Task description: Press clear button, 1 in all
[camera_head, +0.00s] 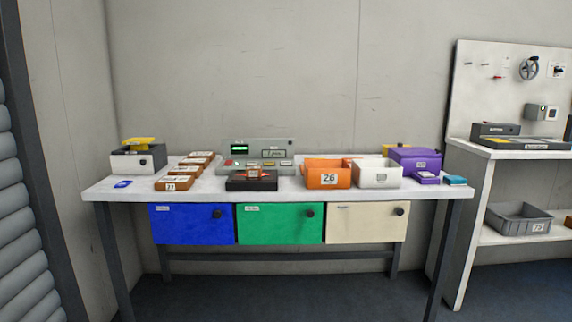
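A grey control console (257,155) with an upright back panel stands at the middle back of the white table. Its sloped front has several small coloured buttons (250,165), including a red one at the left and greenish ones. Their labels are too small to read, so I cannot tell which is the clear button. A black box (251,180) with an orange-red top stands right in front of the console and hides part of its lower front. Neither of my grippers is in view.
The white table (210,188) bears brown blocks (174,183) left of the console, and an orange bin (327,176) and a white bin (377,175) to its right. Purple boxes (415,158) stand further right. Blue, green and cream drawers hang below. A shelf unit (463,190) stands at right.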

